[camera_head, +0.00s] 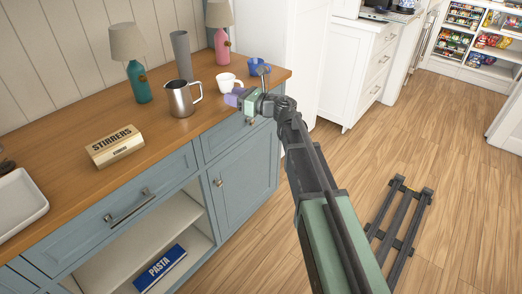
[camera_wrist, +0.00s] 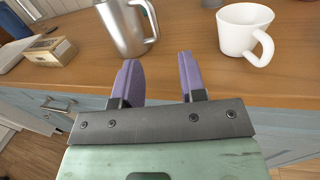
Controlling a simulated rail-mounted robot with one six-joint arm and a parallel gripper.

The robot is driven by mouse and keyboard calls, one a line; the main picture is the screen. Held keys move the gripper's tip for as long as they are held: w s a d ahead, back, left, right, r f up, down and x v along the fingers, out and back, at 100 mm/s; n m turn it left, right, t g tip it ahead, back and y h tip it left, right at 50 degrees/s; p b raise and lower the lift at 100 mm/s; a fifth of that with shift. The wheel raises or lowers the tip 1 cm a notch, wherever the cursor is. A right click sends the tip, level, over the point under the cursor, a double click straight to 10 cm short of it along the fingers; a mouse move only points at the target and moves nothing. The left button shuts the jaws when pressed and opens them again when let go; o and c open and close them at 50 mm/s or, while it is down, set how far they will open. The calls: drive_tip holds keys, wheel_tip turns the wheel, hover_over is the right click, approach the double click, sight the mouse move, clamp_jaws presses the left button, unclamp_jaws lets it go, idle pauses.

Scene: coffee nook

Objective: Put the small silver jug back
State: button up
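The small silver jug (camera_head: 182,99) stands upright on the wooden counter, its handle toward the right. In the wrist view the jug (camera_wrist: 122,27) is at the top, beyond my left finger. My gripper (camera_head: 236,98) is at the counter's front edge, to the right of the jug and apart from it. In the wrist view my gripper (camera_wrist: 160,82) has its two purple fingers spread, with only counter visible between them.
A white mug (camera_head: 229,87) stands right of the jug, close behind my gripper. A blue cup (camera_head: 258,67), a grey cylinder (camera_head: 181,55), two lamps and a stirrers box (camera_head: 116,145) share the counter (camera_head: 80,187). Bare counter lies between box and jug.

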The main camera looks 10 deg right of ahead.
drive_tip(key=s+d+f+m+t+h, duration=0.2)
drive_tip(key=d+m+h, duration=0.6)
drive_tip(key=m, duration=0.7)
drive_tip(key=s+d+f+m+t+h, duration=0.25)
drive_tip(key=d+m+h, duration=0.35)
drive_tip(key=m+h, duration=0.65)
drive_tip(key=s+f+m+g+y, duration=0.3)
drive_tip(key=s+f+m+g, duration=0.7)
drive_tip(key=s+m, duration=0.35)
drive_tip(key=s+a+f+m+g+y, duration=0.1)
drive_tip(key=s+a+m+g, duration=0.1)
drive_tip(key=s, duration=0.4)
drive_tip(key=s+a+f+m+g+y, duration=0.2)
drive_tip(key=s+a+m+g, duration=0.1)
drive_tip(key=s, duration=0.3)
drive_tip(key=shift+a+g, duration=0.25)
drive_tip(key=shift+g, duration=0.1)
